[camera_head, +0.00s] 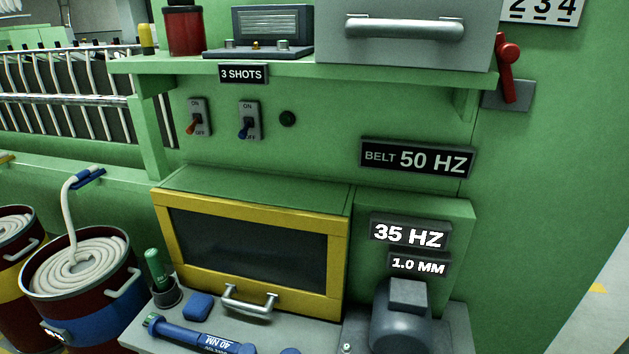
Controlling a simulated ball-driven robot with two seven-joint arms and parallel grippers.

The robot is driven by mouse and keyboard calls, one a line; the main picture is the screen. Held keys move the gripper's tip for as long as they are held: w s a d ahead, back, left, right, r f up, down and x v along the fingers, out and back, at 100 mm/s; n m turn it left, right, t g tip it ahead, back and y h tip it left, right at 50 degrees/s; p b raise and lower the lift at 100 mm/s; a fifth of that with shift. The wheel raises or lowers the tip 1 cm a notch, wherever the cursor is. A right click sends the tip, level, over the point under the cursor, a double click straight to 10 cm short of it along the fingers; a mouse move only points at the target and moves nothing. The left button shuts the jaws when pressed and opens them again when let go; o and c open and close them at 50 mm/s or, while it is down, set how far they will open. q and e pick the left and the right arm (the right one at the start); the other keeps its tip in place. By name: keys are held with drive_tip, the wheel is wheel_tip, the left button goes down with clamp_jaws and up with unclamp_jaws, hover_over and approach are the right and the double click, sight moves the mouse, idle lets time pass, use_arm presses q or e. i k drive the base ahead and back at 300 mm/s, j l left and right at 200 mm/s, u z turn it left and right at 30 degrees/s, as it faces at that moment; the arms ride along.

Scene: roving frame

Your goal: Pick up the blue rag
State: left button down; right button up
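A small blue folded-looking piece (198,306) lies on the grey bench top (270,325), in front of the yellow-framed box. It looks like the blue rag, but it is too small to be sure. It lies between a dark cup holding a green-handled thing and a blue torque tool marked 40 NM. Nothing is touching it from above. Neither of my grippers shows in the head view.
The blue torque tool (198,336) lies just in front of the blue piece. The dark cup (166,293) stands to its left. The yellow-framed box (250,248) with a metal handle stands behind. A grey motor (401,320) is at right. Barrels (82,285) stand left.

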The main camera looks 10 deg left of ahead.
sight(198, 308)
drive_tip(key=u, duration=1.2)
